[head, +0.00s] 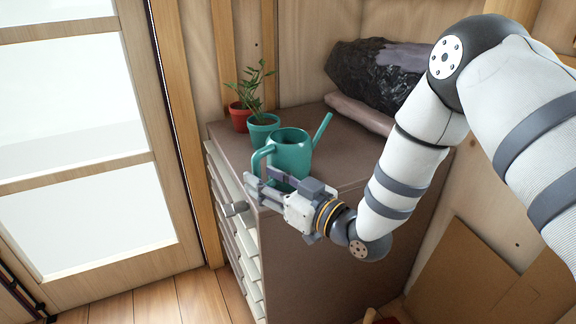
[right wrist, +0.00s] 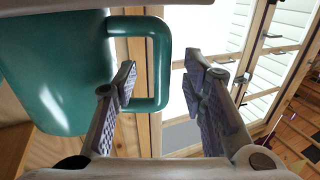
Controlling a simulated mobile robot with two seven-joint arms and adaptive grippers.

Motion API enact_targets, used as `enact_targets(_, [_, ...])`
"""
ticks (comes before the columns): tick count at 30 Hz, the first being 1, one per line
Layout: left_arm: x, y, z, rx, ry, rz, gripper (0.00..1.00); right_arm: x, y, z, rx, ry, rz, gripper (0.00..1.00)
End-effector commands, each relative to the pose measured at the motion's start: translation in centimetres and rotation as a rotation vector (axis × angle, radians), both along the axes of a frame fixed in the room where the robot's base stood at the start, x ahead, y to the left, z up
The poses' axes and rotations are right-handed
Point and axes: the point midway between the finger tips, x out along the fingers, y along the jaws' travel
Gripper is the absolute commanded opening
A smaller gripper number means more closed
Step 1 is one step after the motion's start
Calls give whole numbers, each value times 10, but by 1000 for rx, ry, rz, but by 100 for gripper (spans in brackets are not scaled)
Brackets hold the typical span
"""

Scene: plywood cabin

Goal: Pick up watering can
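The teal watering can (head: 292,152) stands upright on the brown top of a cabinet, near its front edge. Its spout points right and its handle (head: 262,158) points left. My right gripper (head: 262,187) is in front of the can, just below the handle in the head view. In the right wrist view the gripper (right wrist: 160,82) is open, and the can's handle (right wrist: 160,60) shows between its fingertips, closer to the left finger. I cannot tell whether that finger touches it. My left gripper is not in view.
Two potted plants, one in a teal pot (head: 263,132) and one in a red pot (head: 239,116), stand behind the can. A dark rough log-like object (head: 375,75) lies at the back right. The cabinet (head: 330,250) has drawers on its left side. A glazed door (head: 85,130) is at left.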

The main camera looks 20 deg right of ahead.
Motion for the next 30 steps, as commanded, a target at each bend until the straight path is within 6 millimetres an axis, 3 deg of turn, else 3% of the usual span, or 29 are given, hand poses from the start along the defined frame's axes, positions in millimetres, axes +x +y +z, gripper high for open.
enact_targets(4, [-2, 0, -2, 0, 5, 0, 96, 20, 10, -2, 0, 1, 1, 38])
enact_targets(11, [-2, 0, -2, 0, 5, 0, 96, 24, 12, -2, 1, 4, 0, 38])
enact_targets(17, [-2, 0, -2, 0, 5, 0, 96, 23, 11, -2, 0, 3, -1, 0])
enact_targets(30, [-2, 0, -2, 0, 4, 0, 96, 24, 11, 1, -1, -3, -1, 0])
